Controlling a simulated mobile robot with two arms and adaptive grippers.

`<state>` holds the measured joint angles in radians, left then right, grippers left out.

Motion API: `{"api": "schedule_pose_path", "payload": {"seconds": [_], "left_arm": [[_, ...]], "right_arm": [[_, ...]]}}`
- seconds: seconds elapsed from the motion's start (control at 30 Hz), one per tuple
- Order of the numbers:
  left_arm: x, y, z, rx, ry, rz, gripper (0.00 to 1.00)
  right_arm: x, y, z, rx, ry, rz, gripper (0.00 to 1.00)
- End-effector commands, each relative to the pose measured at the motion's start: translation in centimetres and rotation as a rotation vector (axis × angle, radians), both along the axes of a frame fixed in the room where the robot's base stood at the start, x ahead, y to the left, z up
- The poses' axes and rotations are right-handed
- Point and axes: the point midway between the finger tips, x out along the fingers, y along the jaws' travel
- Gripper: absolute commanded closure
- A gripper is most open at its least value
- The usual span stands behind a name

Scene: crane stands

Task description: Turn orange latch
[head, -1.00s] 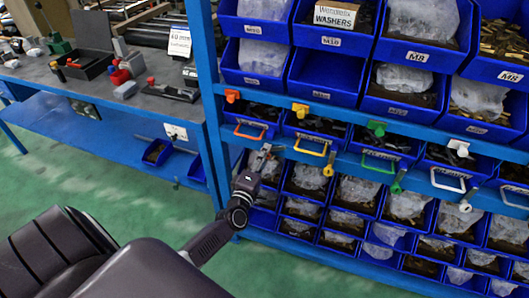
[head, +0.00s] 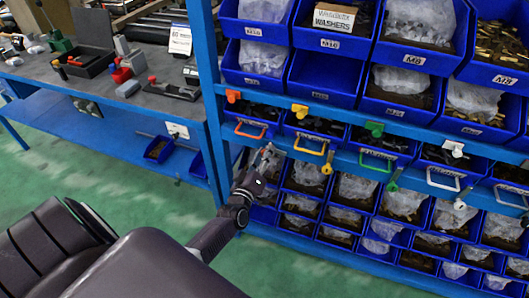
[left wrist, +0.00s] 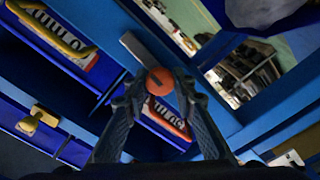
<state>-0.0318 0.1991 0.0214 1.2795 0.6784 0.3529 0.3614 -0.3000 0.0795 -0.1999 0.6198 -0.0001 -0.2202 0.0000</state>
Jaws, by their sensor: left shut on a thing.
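The orange latch shows in the left wrist view as a round orange knob (left wrist: 160,81) with a grey bar beside it. My left gripper (left wrist: 157,98) has its fingers on both sides of the knob and is shut on it. In the head view my left gripper (head: 264,158) is at the blue rack, just below and right of the orange drawer handle (head: 250,131), and hides the latch. The orange handle also shows in the left wrist view (left wrist: 168,119), behind the fingers. My right gripper is not in view.
To the right along the rack are a yellow latch (head: 327,164), a green latch (head: 393,181) and a white latch (head: 459,202). Blue bins fill the rack above and below. A workbench (head: 140,100) stands at left, with open green floor in front.

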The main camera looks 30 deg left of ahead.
Motion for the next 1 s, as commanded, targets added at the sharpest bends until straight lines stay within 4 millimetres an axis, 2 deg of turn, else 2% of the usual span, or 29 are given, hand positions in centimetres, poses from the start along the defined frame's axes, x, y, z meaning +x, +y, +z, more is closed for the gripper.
{"api": "schedule_pose_path", "payload": {"seconds": [0.03, 0.5, 0.53, 0.67, 1.0], "left_arm": [[-0.09, -0.41, -0.53, 0.007, 0.014, -0.007, 1.00], [-0.18, -0.51, -0.83, 0.018, 0.022, -0.009, 1.00], [-0.18, -0.52, -0.83, 0.018, 0.023, -0.009, 0.74], [-0.20, -0.51, -0.86, 0.018, 0.023, -0.009, 0.60], [-0.30, -0.28, -0.44, 0.018, 0.014, -0.004, 0.59]], "right_arm": [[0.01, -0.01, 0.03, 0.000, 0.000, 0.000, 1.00], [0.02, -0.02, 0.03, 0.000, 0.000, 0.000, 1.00], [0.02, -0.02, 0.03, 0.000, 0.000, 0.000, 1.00], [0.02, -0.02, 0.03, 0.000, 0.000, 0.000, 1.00], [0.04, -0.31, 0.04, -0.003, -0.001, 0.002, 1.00]]}}
